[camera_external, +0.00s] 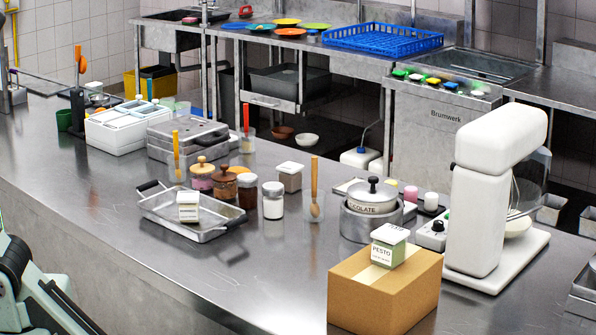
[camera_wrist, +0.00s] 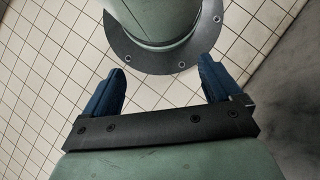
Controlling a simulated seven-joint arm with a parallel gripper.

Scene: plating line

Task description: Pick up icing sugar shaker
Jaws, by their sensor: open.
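A small clear jar with a white lid and pale contents (camera_external: 273,201) stands upright on the steel counter (camera_external: 120,215), right of a dark-filled jar. It looks like the icing sugar shaker, but I cannot read a label. My gripper (camera_wrist: 160,66) shows in the wrist view with its two blue fingers wide apart and nothing between them. It faces the tiled floor and my own base, away from the counter. In the external view only part of my arm shows at the lower left; the gripper is out of that picture. The wrist view shows no jar.
Jars with wooden lids (camera_external: 202,178) and a dark jar (camera_external: 247,190) crowd the pale jar's left. A spoon holder (camera_external: 314,200) stands right, a metal tray (camera_external: 205,234) front left. A cardboard box (camera_external: 375,298) and white mixer (camera_external: 480,205) stand farther right.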

